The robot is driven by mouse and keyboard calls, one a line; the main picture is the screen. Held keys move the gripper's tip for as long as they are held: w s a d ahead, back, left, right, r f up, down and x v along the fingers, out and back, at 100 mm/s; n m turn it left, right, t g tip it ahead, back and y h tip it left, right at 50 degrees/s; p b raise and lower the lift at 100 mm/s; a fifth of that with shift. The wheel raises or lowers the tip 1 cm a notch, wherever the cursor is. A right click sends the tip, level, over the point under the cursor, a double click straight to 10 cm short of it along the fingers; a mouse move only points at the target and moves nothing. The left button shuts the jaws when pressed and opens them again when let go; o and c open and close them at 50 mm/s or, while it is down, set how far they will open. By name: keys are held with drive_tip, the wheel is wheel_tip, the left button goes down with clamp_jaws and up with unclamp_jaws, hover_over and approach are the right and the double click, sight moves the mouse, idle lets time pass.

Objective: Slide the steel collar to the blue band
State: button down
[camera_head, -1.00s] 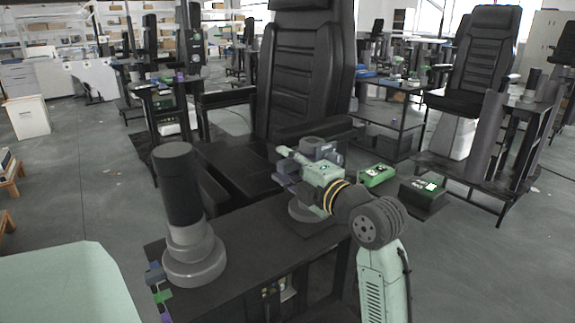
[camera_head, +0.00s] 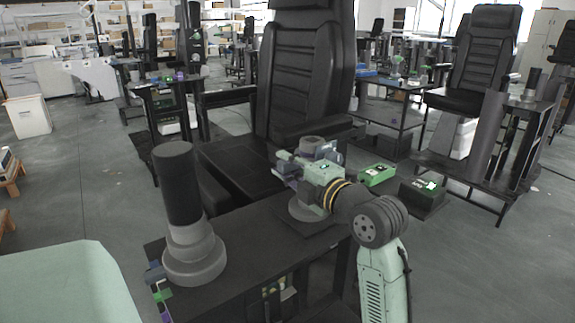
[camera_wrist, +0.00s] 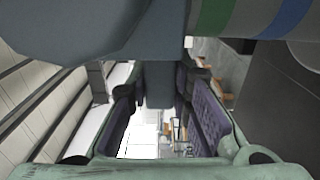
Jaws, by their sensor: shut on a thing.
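The steel collar (camera_wrist: 75,25) is a large blue-grey rounded body across the top left of the wrist view. A narrow blue-grey piece (camera_wrist: 158,85) reaches from it down between my fingers. My gripper (camera_wrist: 165,112), with purple pads, is shut on this piece. The pale grey column carries a green band (camera_wrist: 212,14) and a blue band (camera_wrist: 284,18), to the right of the collar and apart from it. In the head view my gripper (camera_head: 287,170) is at the right-hand column, whose round base (camera_head: 300,209) shows below; my gripper hides most of this column.
Another column (camera_head: 182,190) with a dark upper tube and grey stepped base stands on the left of the dark bench (camera_head: 255,245). A black chair (camera_head: 305,75) is close behind. A green box (camera_head: 377,175) and a black box (camera_head: 422,195) are on the right.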

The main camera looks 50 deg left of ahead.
wheel_tip(320, 180, down, 8)
drive_tip(key=b, duration=0.8)
drive_tip(key=shift+f+b, duration=0.1)
drive_tip(key=shift+b, duration=0.3)
drive_tip(key=c, duration=1.4)
unclamp_jaws()
drive_tip(key=shift+c, duration=0.2)
drive_tip(key=shift+d, duration=0.1)
drive_tip(key=d, duration=1.1)
drive_tip(key=shift+s+d, duration=0.4)
drive_tip(key=shift+s, duration=0.05)
drive_tip(key=shift+r, duration=0.2)
